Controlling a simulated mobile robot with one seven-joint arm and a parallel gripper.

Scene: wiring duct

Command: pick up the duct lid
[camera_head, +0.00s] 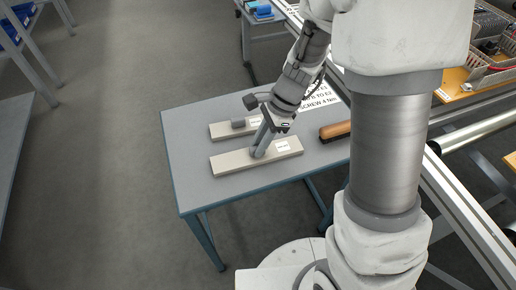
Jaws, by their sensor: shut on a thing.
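Two long beige-grey pieces lie side by side on the grey table (190,130). The nearer one, which I take for the duct lid (232,161), has a white label toward its right end. My gripper (259,152) reaches down onto its middle and is shut on it. The fingertips are small here, and the exact grip is partly hidden by the gripper itself. I cannot tell whether the lid is lifted off the table. The farther piece (219,130) has a small dark grey block (238,123) at its middle and is partly hidden behind my gripper.
A brown-handled tool (335,131) lies at the table's right, partly hidden by my arm. A white sheet with black print (318,98) lies behind it. Metal rails (460,205) run along the right. The table's left end is clear.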

